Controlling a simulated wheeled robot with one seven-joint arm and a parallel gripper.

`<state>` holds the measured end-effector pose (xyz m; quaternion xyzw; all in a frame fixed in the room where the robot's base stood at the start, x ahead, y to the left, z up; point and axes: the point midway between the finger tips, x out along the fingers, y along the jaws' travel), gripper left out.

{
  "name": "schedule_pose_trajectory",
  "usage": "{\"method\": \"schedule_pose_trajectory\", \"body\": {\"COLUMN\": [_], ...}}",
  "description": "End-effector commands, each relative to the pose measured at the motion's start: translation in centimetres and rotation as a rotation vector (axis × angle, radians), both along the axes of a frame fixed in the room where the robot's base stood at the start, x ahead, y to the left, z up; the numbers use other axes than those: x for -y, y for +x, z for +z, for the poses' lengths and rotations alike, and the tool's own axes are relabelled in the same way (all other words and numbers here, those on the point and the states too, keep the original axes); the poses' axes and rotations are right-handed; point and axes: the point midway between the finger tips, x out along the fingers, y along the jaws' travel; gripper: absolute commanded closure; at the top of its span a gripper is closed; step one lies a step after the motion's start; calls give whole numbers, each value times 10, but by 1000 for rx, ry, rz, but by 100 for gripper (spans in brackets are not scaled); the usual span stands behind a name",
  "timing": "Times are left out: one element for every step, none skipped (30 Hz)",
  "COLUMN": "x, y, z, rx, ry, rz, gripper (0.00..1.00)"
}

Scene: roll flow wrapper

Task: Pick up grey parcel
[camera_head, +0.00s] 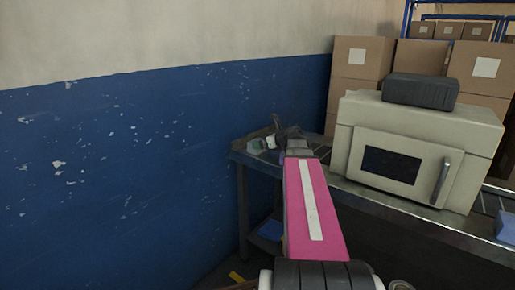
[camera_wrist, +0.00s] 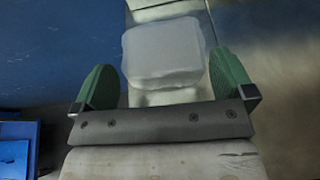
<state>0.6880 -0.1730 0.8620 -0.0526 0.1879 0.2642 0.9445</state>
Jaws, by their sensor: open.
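A pale grey parcel (camera_wrist: 163,50), block-like with rounded edges, shows in the wrist view between and beyond the two green fingers of my gripper (camera_wrist: 164,68). The fingers are spread, one on each side of the parcel, with a visible gap at the left finger. Whether the right finger touches it is hard to tell. In the head view my gripper (camera_head: 265,143) is over the far left end of the metal table, at the end of my pink arm. The parcel cannot be made out clearly there, where the arm and wrist hide much of the spot.
A beige machine (camera_head: 372,115) with a dark window and handle stands on the table (camera_head: 375,203) to the right. A dark grey ridged box (camera_head: 420,91) lies on it. Cardboard boxes (camera_head: 362,58) are stacked behind. A blue and white wall (camera_head: 120,150) runs along the left.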

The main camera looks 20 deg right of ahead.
Motion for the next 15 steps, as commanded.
{"method": "schedule_pose_trajectory", "body": {"x": [-2,-3,-5,-6,-8,-11,-14,-15,-17,-18,-19,-19,-19,-19,-19], "y": [6,9,14,18,21,26,30,32,35,36,37,38,37,37,37], "z": [-2,-4,-6,-8,-10,-12,-14,-15,-17,-18,-18,-19,-19,-19,-18], "rx": [0,0,0,0,0,0,0,0,0,0,0,0,0,0,0], "ry": [0,0,0,0,1,0,0,0,0,0,0,0,0,0,0], "rz": [1,1,1,1,2,2,2,1,1,1,1,0,0,0,0], "gripper": [0,0,0,0,0,0,0,0,0,0,0,0,0,0,0]}}
